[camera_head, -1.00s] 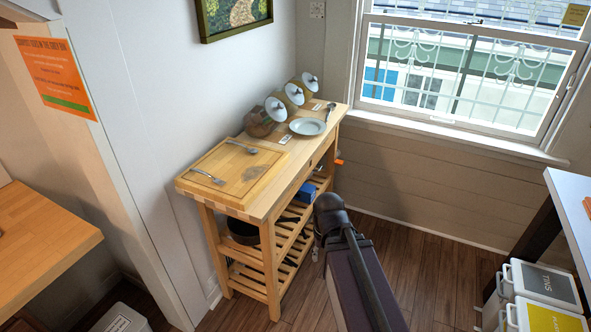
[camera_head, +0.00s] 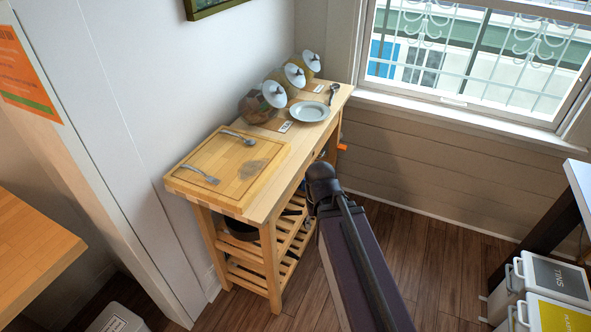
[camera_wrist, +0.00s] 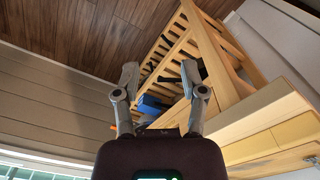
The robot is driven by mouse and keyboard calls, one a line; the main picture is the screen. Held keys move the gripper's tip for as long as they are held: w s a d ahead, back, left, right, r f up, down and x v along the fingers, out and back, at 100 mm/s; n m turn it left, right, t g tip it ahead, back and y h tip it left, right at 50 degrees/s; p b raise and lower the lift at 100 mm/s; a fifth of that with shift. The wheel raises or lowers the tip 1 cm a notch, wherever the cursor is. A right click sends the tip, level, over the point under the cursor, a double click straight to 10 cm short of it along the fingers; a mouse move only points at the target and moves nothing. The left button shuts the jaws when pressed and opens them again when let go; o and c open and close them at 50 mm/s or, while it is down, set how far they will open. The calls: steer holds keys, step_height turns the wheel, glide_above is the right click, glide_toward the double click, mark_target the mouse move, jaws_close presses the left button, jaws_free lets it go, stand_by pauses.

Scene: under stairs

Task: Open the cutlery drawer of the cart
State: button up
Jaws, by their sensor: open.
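The wooden cart (camera_head: 262,201) stands against the white wall in the head view, with a butcher-block top and slatted shelves. Its drawer side faces right and is seen at a steep slant, so the drawer is hard to make out there. In the wrist view the cart (camera_wrist: 232,85) fills the right, with pale wooden panels (camera_wrist: 270,143) at lower right that may include the drawer front. My gripper (camera_wrist: 160,73) is open and empty, its two fingers apart beside the cart. In the head view my arm hides the gripper.
Bins (camera_head: 545,290) stand at lower right. Wood floor (camera_head: 420,260) is open between.

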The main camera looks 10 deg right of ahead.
steer(key=shift+a, duration=0.25)
steer(key=w+f+m+t+y+b, duration=0.3)
steer(key=w+f+m+y+b, duration=0.5)
steer(key=w+m+b, duration=0.45)
steer(key=w+d+r+m+t+y+b, duration=0.2)
steer(key=w+d+m+t+y+b, duration=0.4)
steer(key=w+d+m+b, duration=0.3)
steer(key=d+m+t+b, duration=0.1)
steer(key=m+b, duration=0.2)
steer(key=shift+y, duration=0.4)
steer(key=shift+w+m, duration=0.1)
steer(key=shift+m, duration=0.15)
steer(key=x, duration=1.3)
steer(key=shift+w+a+r, duration=0.15)
steer(key=shift+w+a, duration=0.05)
steer(key=shift+w, duration=0.05)
